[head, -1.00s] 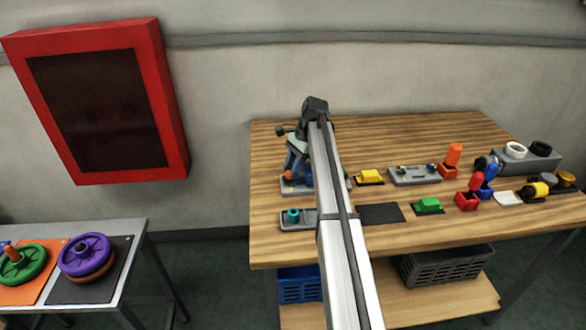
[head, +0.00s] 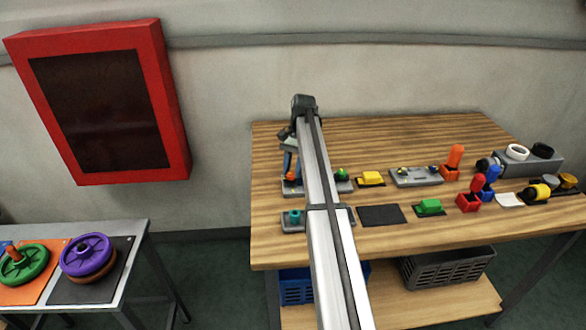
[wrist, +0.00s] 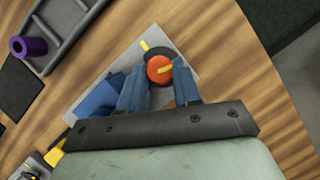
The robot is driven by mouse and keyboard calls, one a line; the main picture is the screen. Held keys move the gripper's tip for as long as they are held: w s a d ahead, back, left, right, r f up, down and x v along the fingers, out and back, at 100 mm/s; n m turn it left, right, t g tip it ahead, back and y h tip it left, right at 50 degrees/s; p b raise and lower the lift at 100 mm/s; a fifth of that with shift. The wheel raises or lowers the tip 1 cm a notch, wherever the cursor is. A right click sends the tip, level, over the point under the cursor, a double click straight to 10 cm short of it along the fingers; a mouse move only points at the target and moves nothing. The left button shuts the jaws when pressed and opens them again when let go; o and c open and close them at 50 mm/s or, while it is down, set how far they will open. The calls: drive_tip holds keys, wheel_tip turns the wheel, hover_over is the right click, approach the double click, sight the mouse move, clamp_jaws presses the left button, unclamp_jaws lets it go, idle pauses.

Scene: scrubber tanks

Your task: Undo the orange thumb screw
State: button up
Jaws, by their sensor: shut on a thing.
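The screw's shank and seat are hidden.
A blue block (wrist: 97,100) lies close to the left finger. A yellow tab (wrist: 144,45) shows beyond the knob. A grey tray with a purple cylinder (wrist: 30,46) is at upper left in the wrist view. A green knob (head: 342,174) stands right of my arm, with a yellow block (head: 371,178) beyond.

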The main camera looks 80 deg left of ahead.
drive_tip(key=shift+f, duration=0.15)
drive_tip(key=o, duration=1.1)
drive_tip(key=shift+c, duration=0.2)
drive_tip(key=m, duration=0.2)
drive_tip(key=m+g+y, duration=0.1)
drive_tip(key=m, duration=0.1)
drive_tip(key=m+g, duration=0.1)
drive_tip(key=m, duration=0.1)
drive_tip(key=shift+w+d+m+y, duration=0.2)
drive_tip(key=shift+d+m+y, duration=0.1)
drive_tip(key=shift+y, duration=0.1)
drive_tip(key=m, duration=0.2)
drive_tip(key=m+y, duration=0.1)
drive_tip(key=m, duration=0.1)
drive_tip(key=m+y, duration=0.1)
drive_tip(key=m, duration=0.1)
drive_tip(key=shift+d, duration=0.25)
drive_tip(key=v, duration=1.4)
drive_tip(key=w+d+f+m+y, duration=0.1)
drive_tip(key=w+d+y, duration=0.1)
drive_tip(key=w, duration=0.9)
drive_tip(key=w+d+m+t+y, duration=0.1)
drive_tip(key=w+d+m+y, duration=0.1)
drive_tip(key=w, duration=0.9)
drive_tip(key=shift+d+f, duration=0.4)
drive_tip(key=shift+d, duration=0.25)
